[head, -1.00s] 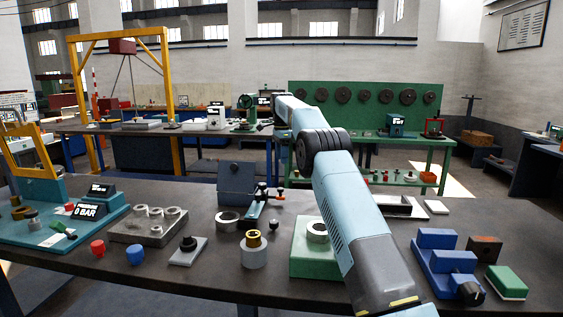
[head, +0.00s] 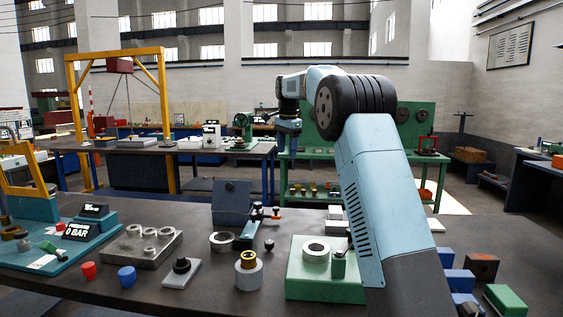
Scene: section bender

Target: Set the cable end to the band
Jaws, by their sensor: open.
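I cannot make out a cable end or a band for certain in the head view. My gripper (head: 288,128) is at the far end of my arm, pointing down beyond the front bench. A green block (head: 326,283) with a grey ring (head: 316,250) on top stands at the bench's middle front, partly hidden by my arm. A blue clamp-like tool (head: 250,228) with an orange tip lies left of it.
The dark bench (head: 215,290) also carries a metal plate with rings (head: 133,247), a brass-topped cylinder (head: 249,272), a teal press base (head: 60,262) and blue blocks (head: 459,281). A yellow gantry (head: 165,120) and a green bench (head: 310,177) stand behind.

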